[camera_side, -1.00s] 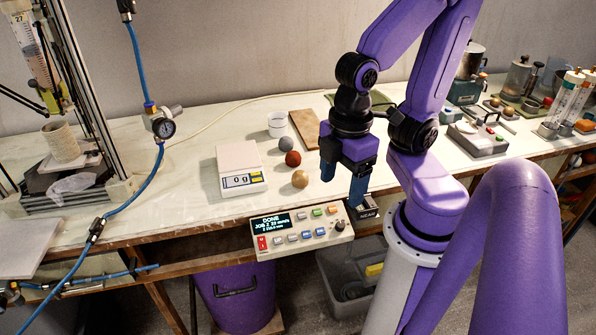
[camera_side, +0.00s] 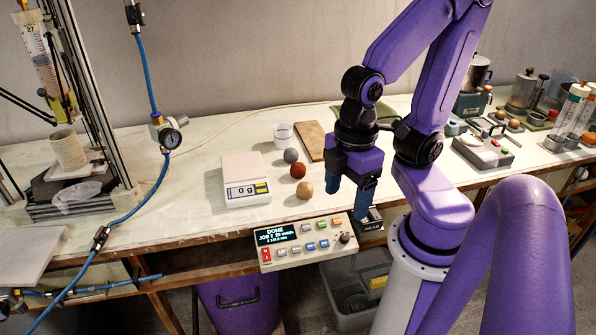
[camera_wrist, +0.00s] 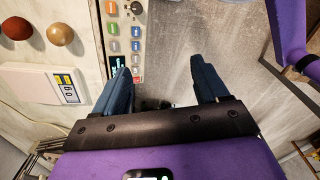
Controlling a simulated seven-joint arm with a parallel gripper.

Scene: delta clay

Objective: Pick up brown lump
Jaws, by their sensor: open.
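Three round lumps stand in a row on the white bench. One is grey (camera_side: 290,155), one is reddish-brown (camera_side: 298,171) and the nearest is tan-brown (camera_side: 304,188). My gripper (camera_side: 352,195) is to the right of the tan-brown lump, above the bench's front edge, with its blue fingers pointing down. In the wrist view my gripper (camera_wrist: 160,66) is open with nothing between its fingers. The reddish-brown lump (camera_wrist: 17,27) and the tan-brown lump (camera_wrist: 61,34) show at the upper left there, well away from the fingers.
A white scale (camera_side: 245,180) reading 0 g is left of the lumps. A control box (camera_side: 304,243) with buttons sits at the front edge. A white cup (camera_side: 282,135) and a brown board (camera_side: 310,141) are behind. A gauge (camera_side: 171,138) on a blue hose stands left.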

